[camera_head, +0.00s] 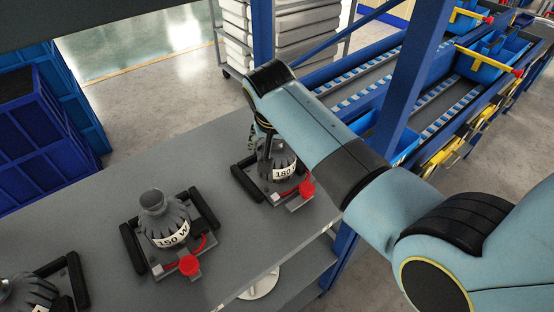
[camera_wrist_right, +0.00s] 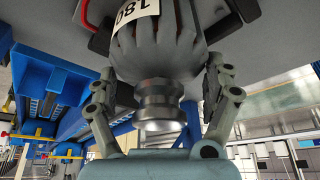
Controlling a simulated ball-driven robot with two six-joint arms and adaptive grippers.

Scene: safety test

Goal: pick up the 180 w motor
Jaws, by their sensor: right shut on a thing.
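The 180 W motor (camera_head: 274,163) is a dark grey ribbed motor with a white "180" label. It stands upright on its holder with black side bars and a red knob, at the far end of the grey table (camera_head: 240,239). My right gripper (camera_head: 263,138) reaches down onto its top, partly hidden by my arm. In the right wrist view, the gripper's fingers (camera_wrist_right: 160,78) close on both sides of the ribbed body of the motor (camera_wrist_right: 155,45), with its metal neck between them. My left gripper is not in view.
A 150 W motor (camera_head: 163,220) stands on a similar holder nearer the middle of the table. Another motor (camera_head: 30,292) is cut off at lower left. A blue rack post (camera_head: 399,100) rises beside my right arm. Blue crates (camera_head: 40,140) stand left of the table.

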